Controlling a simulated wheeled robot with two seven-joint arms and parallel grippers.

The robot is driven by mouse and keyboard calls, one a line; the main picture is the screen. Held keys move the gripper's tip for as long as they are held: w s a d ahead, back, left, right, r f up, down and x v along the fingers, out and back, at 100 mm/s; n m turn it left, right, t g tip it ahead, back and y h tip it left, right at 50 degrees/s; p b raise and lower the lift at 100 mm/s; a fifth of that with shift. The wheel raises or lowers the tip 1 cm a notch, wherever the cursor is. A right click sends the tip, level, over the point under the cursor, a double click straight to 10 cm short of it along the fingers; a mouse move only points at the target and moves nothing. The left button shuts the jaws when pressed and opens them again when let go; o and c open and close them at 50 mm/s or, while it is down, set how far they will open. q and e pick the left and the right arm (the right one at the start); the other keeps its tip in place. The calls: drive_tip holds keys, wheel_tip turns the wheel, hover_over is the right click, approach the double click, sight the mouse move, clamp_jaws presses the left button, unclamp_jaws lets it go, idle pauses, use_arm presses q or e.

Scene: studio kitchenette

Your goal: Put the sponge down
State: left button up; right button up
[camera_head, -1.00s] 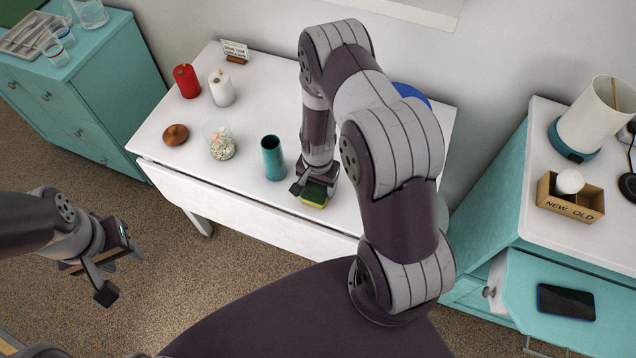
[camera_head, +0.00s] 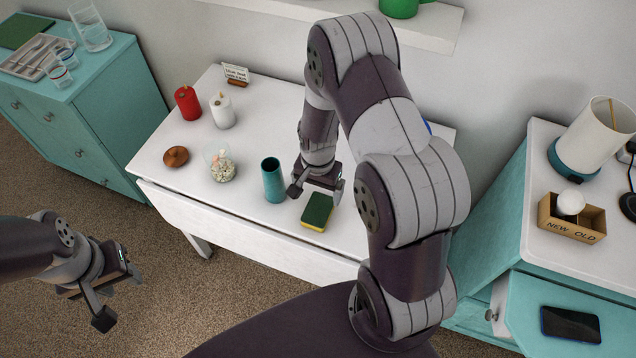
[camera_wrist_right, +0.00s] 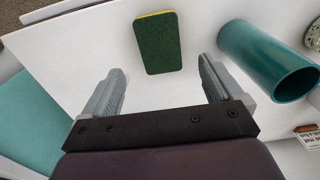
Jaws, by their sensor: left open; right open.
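The sponge (camera_head: 317,212), green on top with a yellow side, lies flat on the white table (camera_head: 240,190) near its front edge. It also shows in the right wrist view (camera_wrist_right: 158,42), beyond and between the fingertips. My right gripper (camera_head: 314,194) is open and empty, above and just behind the sponge, apart from it. In the right wrist view its two fingers (camera_wrist_right: 162,84) are spread wide with nothing between them. My left gripper (camera_head: 118,298) is open and empty, over the floor in front of the table at the left.
A teal cup (camera_head: 273,180) stands left of the sponge, close to my right gripper. A glass jar (camera_head: 222,168), a brown lid (camera_head: 176,156), a red candle (camera_head: 188,103) and a white candle (camera_head: 222,111) stand further left.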

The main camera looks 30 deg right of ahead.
drive_tip(key=s+a+r+n, duration=0.2)
drive_tip(key=s+r+n, duration=0.2)
drive_tip(key=r, duration=0.3)
drive_tip(key=s+a+r+n+t, duration=0.1)
drive_tip(key=s+a+r+n, duration=0.2)
drive_tip(key=r+n, duration=0.3)
wheel_tip(320, 180, up, 2)
drive_tip(key=shift+s+r, duration=0.25)
drive_tip(key=shift+s, duration=0.65)
drive_tip(key=shift+s+a, duration=0.15)
